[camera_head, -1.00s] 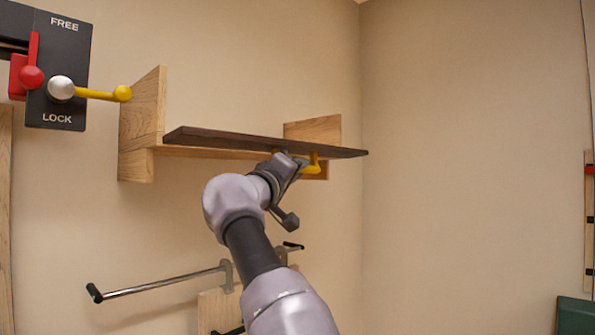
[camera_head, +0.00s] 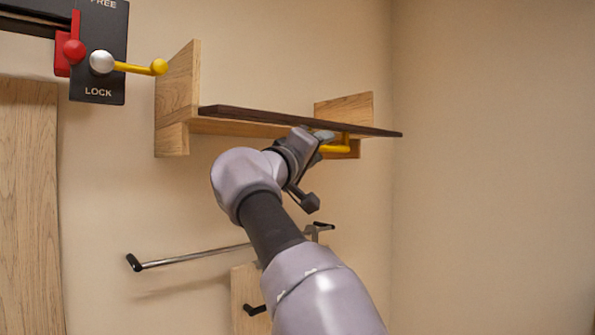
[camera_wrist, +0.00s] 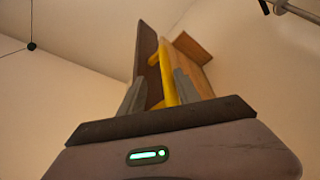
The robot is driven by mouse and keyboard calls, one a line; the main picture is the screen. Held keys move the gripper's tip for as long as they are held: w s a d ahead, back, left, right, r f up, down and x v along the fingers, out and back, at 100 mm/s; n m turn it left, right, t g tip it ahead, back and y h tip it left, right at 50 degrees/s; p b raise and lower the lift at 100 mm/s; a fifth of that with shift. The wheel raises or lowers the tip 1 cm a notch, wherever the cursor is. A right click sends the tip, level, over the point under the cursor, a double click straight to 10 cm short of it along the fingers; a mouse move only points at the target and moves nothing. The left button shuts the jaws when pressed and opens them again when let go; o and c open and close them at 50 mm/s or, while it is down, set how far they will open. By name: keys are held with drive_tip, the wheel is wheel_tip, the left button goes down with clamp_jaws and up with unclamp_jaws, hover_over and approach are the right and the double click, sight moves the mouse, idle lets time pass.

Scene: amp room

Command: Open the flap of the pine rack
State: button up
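The pine rack (camera_head: 177,90) is fixed to the wall, with side panels at both ends. Its dark brown flap (camera_head: 300,121) shows nearly edge-on, sticking out from the rack about level. A yellow handle (camera_head: 338,148) is on the flap's underside towards its right end. My gripper (camera_head: 322,140) is below the flap at this handle. In the wrist view the fingers of my gripper (camera_wrist: 160,92) are apart, with the yellow handle (camera_wrist: 168,82) between them, closer to the right finger. The dark flap (camera_wrist: 148,58) rises beyond the left finger. I cannot tell whether a finger touches the handle.
A black FREE/LOCK plate (camera_head: 98,60) with a yellow-ended lever and a red knob is at upper left. A metal rail (camera_head: 195,256) with black ends is on the wall below the rack. The wall on the right is clear.

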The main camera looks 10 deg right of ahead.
drive_tip(key=b+v, duration=0.2)
drive_tip(key=v, duration=1)
drive_tip(key=shift+s+a, duration=0.1)
drive_tip(key=shift+a, duration=0.05)
drive_tip(key=shift+c, duration=0.5)
